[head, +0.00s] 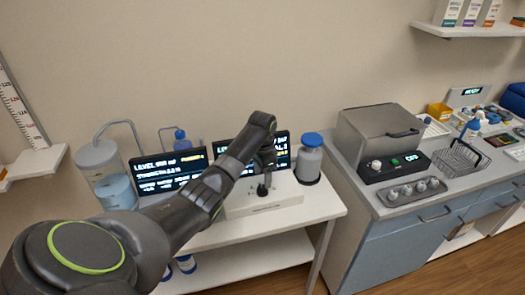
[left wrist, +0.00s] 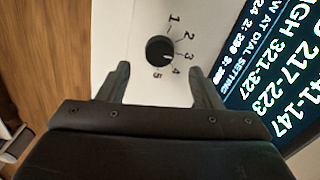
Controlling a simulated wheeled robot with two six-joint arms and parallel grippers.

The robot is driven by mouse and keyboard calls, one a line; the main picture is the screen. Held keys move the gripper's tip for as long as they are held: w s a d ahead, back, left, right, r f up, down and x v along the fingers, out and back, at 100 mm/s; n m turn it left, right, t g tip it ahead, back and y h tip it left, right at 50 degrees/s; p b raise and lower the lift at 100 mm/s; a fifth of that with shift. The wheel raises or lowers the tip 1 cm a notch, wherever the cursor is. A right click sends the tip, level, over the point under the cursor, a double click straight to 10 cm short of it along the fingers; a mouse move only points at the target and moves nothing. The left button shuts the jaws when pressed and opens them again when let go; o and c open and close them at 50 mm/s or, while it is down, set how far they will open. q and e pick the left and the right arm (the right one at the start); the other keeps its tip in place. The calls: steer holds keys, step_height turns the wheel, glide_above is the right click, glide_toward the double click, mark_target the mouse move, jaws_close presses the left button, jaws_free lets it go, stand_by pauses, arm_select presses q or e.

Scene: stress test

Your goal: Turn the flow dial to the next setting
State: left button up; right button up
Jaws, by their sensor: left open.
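The flow dial (left wrist: 159,50) is a round black knob on a white panel (left wrist: 135,25), with numbers 1 to 5 around its right and lower side in the left wrist view. Its small white mark points toward the 3 and 4; I cannot tell exactly which. In the head view the left gripper (head: 263,188) is over the white box (head: 285,203) on the table, and hides the dial. My right gripper is not in view.
A dark screen (head: 168,172) and a second one (head: 283,148) with lit text stand behind. A grey bottle with a blue cap (head: 310,160) stands right of the box. A clear jug (head: 108,180) is at left. A counter with a grey lidded device (head: 378,138) is at right.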

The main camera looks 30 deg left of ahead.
mark_target(262, 188)
arm_select(q)
step_height(262, 188, up, 12)
steer(key=p, duration=0.2)
steer(key=shift+f, duration=0.2)
stand_by(0.4)
